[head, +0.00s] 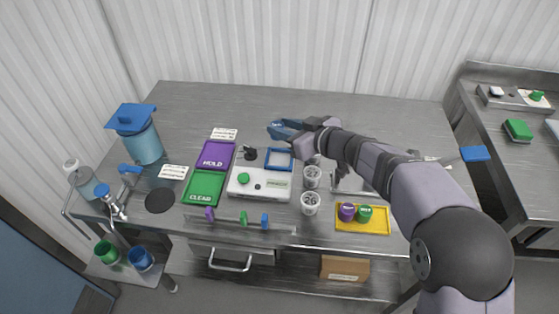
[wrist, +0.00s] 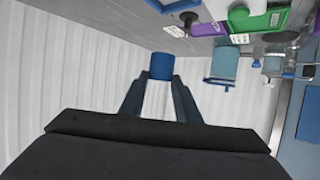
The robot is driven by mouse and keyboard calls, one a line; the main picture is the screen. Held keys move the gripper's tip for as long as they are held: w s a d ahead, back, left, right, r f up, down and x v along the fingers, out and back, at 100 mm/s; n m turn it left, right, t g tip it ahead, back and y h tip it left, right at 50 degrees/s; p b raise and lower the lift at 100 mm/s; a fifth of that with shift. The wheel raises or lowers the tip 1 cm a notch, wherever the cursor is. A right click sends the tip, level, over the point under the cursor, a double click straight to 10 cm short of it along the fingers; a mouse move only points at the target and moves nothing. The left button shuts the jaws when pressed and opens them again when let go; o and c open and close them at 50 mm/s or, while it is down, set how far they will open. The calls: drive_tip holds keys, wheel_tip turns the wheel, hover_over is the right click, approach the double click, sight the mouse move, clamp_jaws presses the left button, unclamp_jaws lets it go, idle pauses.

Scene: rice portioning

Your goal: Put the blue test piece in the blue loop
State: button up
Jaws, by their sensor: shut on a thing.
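The blue test piece (wrist: 162,66) is a short blue cylinder held between my fingertips in the wrist view. My gripper (wrist: 160,82) is shut on it. In the head view my gripper (head: 288,130) is above the table's middle, and the blue piece at its tip is hard to separate from the bluish fingers. The blue loop (head: 278,169) is a square blue frame on the table, with a pale inside. It shows just below my gripper in the picture, apart from it.
A white device (head: 236,191) with a green button stands below the loop. Purple HOLD (head: 215,155) and green CLEAR (head: 203,187) trays lie left. Two white cups (head: 311,178) (head: 310,203) and a yellow tray (head: 362,227) with purple and green pieces are right. The back table is clear.

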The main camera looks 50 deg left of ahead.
drive_tip(key=shift+w+f+m+t, duration=0.15)
drive_tip(key=shift+w+m+t, duration=0.15)
drive_tip(key=shift+w+t, duration=0.1)
drive_tip(key=shift+s, duration=0.1)
drive_tip(key=shift+f, duration=0.1)
drive_tip(key=shift+f, duration=4.9)
drive_tip(key=shift+f, duration=0.1)
drive_tip(key=o, duration=1.1)
drive_tip(key=shift+o, duration=0.2)
drive_tip(key=shift+d, duration=0.1)
drive_tip(key=b+v, duration=0.2)
drive_tip(key=v, duration=1)
drive_tip(key=shift+b, duration=0.35)
